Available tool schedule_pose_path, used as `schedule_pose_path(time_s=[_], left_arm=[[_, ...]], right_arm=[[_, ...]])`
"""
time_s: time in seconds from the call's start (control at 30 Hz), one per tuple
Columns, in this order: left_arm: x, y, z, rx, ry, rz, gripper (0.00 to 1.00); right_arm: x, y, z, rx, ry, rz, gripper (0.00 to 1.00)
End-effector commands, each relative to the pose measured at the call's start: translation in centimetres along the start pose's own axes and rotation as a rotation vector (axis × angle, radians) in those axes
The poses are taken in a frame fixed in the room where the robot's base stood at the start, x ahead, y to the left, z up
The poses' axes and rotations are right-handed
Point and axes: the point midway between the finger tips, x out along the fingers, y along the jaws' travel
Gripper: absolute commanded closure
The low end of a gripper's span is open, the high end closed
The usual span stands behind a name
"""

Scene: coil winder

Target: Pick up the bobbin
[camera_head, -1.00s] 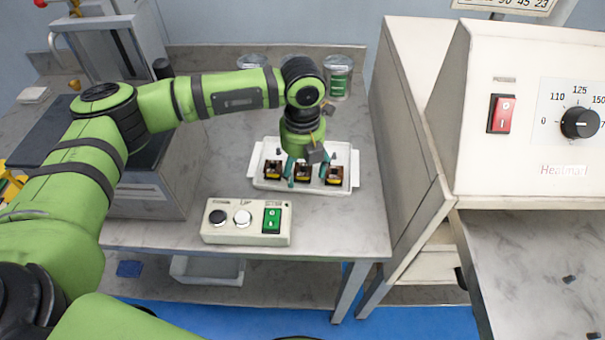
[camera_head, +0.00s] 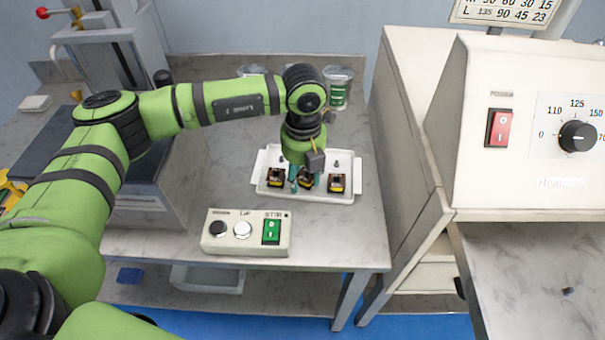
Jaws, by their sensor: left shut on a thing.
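Three small dark bobbins with yellow and brown parts stand in a row in a white tray (camera_head: 345,195): a left one (camera_head: 275,177), a middle one (camera_head: 304,178) and a right one (camera_head: 337,183). My left gripper (camera_head: 305,183) points down over the tray, its teal fingers shut on the middle bobbin from both sides. The fingers and wrist hide part of that bobbin, and I cannot tell whether it touches the tray floor. The side bobbins are free of the fingers. My right gripper is not in view.
A control box (camera_head: 246,232) with black, white and green buttons stands in front of the tray. Lidded jars, one a green-labelled jar (camera_head: 338,90), stand behind it. A large cream machine (camera_head: 500,130) rises at the right. The tabletop right of the control box is clear.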

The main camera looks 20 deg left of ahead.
Motion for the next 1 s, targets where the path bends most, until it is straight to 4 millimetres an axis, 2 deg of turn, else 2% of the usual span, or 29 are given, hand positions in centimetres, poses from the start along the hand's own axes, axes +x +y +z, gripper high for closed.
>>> schedule_pose_path(time_s=[0.03, 0.1, 0.17, 0.5, 0.7, 1.0], left_arm=[[-1.7, -0.1, 0.1, -0.001, -0.005, -0.004, 0.84], [-3.2, 0.0, 0.1, -0.001, -0.005, -0.003, 0.84], [-3.5, -1.5, -0.2, 0.005, -0.004, -0.006, 0.84], [-7.8, -8.4, -1.8, 0.003, -0.005, -0.005, 0.84], [-9.3, -10.7, -2.4, 0.000, -0.004, -0.005, 0.84], [-9.6, -11.4, -2.5, -0.001, -0.004, -0.004, 0.84]], right_arm=[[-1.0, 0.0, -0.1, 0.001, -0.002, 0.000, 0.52], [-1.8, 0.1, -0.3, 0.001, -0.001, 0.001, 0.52], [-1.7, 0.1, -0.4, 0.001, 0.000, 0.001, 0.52], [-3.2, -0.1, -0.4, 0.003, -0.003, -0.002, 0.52], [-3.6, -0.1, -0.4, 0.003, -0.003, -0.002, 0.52], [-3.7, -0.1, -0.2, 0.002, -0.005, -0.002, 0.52]])
